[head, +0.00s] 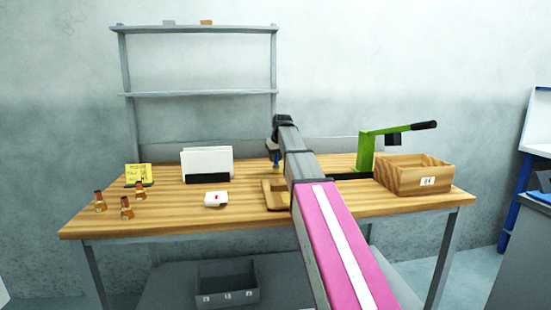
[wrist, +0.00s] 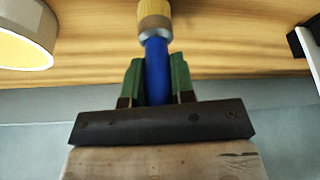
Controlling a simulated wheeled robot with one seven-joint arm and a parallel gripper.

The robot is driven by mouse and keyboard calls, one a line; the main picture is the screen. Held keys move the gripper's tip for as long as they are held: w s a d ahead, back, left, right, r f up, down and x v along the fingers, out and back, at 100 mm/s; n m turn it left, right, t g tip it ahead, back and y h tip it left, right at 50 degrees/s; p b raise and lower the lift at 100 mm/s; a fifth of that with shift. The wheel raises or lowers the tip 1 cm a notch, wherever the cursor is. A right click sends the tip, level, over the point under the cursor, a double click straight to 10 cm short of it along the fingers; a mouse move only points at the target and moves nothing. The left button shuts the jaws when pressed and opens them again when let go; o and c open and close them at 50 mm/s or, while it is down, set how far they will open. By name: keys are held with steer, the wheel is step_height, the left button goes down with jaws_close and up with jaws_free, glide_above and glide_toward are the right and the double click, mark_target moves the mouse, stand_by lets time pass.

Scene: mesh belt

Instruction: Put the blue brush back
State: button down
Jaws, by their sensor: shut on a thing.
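The blue brush (wrist: 156,57) has a blue handle, a pale metal collar and a tan tip. My gripper (wrist: 157,78) is shut on its blue handle, with a green finger on either side in the wrist view. In the head view my gripper (head: 275,152) is over the back-middle of the wooden table, and the blue handle (head: 276,157) shows below it with the tip pointing down. The tip's contact with the table cannot be told. A tan wooden tray (head: 269,202) lies in front of it, partly hidden by my arm.
White cards in a black stand (head: 207,178) are to the left. A small white item (head: 216,199) and several copper-coloured pieces (head: 127,208) lie front left. A green lever press (head: 366,152) and a wooden box (head: 412,178) are right. A cream round rim (wrist: 22,62) shows in the wrist view.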

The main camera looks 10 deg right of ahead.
steer(key=shift+f, duration=0.15)
steer(key=c, duration=1)
jaws_free()
steer(key=shift+o, duration=0.2)
steer(key=v, duration=1.2)
steer(key=shift+r, duration=0.2)
